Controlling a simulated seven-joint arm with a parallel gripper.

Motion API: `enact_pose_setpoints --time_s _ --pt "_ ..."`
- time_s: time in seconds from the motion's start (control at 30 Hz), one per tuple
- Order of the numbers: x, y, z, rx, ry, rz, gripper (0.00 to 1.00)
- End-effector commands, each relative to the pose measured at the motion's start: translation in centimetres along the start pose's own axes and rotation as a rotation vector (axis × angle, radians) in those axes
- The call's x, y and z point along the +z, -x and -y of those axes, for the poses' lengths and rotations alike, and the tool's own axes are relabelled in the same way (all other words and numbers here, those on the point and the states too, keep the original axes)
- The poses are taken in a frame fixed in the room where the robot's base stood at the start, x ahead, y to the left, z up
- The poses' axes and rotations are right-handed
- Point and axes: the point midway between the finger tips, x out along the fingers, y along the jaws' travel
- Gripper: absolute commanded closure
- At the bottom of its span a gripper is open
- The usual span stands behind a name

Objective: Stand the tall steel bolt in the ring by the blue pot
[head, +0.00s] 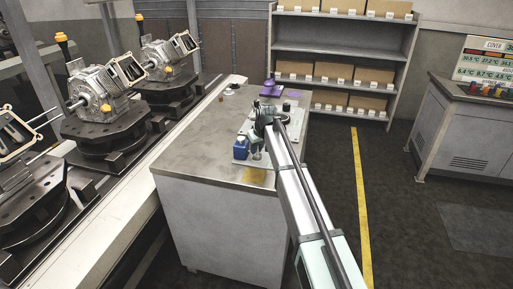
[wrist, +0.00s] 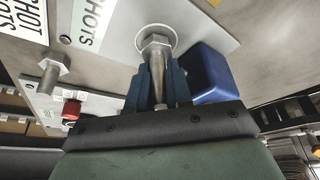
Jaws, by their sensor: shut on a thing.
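In the wrist view my gripper (wrist: 158,88) has its blue fingers closed on the shank of a steel bolt (wrist: 157,47). The bolt's hex head points to the white plate and lies within the outline of a pale ring (wrist: 172,33). I cannot tell whether the head touches the plate. The blue pot (wrist: 209,72) is just right of the fingers; the head view shows it (head: 241,148) near the table's front. A second steel bolt (wrist: 50,75) stands on its hex head to the left. In the head view my arm largely hides the bolts and ring.
The grey table (head: 195,150) has free room on its left. A purple object (head: 270,88) stands at the back, and a red item (wrist: 71,110) shows in the wrist view. The conveyor with motor fixtures (head: 107,130) runs along the left. Shelves with boxes (head: 340,50) stand behind.

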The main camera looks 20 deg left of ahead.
Motion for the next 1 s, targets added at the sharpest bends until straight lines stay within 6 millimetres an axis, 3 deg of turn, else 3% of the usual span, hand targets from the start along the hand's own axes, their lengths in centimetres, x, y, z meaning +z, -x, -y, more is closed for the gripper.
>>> enact_pose_setpoints --time_s 0.3,0.33,0.63,1.0 --pt "0.15 -0.34 0.01 0.0 0.0 0.0 1.0" --pt "0.15 -0.36 0.01 0.0 0.0 0.0 0.8" --pt "0.13 -0.34 0.02 -0.001 0.0 0.0 0.51" --pt "0.15 -0.16 0.19 -0.004 0.001 0.0 0.51"
